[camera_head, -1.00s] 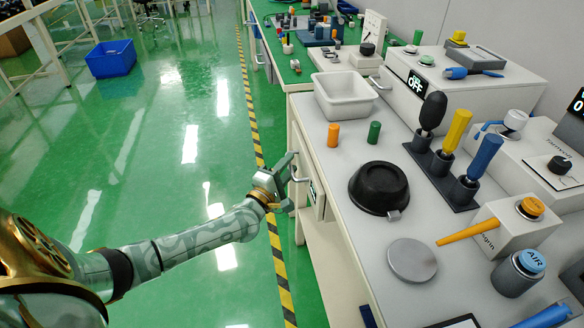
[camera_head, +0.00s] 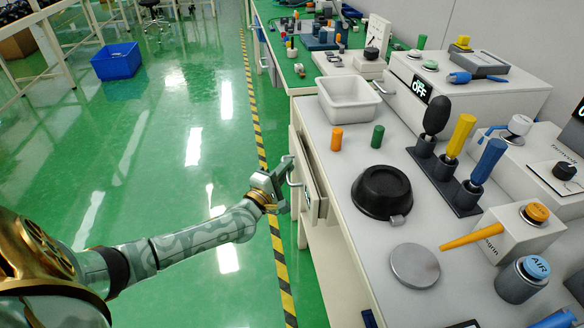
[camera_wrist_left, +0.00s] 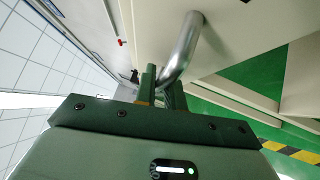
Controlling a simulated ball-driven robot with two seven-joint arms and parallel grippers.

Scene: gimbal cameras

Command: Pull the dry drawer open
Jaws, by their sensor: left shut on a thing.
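The dry drawer (camera_head: 302,160) is in the left side of the white bench, below the top's edge. Its front stands a little out from the bench, so it is slightly open. My left gripper (camera_head: 287,172) is at the drawer's handle (camera_head: 294,182), on the aisle side. In the left wrist view the fingers (camera_wrist_left: 160,88) are shut on the curved metal bar of the handle (camera_wrist_left: 183,45). The drawer's inside is mostly hidden, and its label cannot be read. My right gripper is not in view.
The white bench top (camera_head: 335,185) carries a black bowl (camera_head: 381,190), a white bin (camera_head: 348,98), an orange cylinder (camera_head: 336,138) and a green one (camera_head: 377,135).

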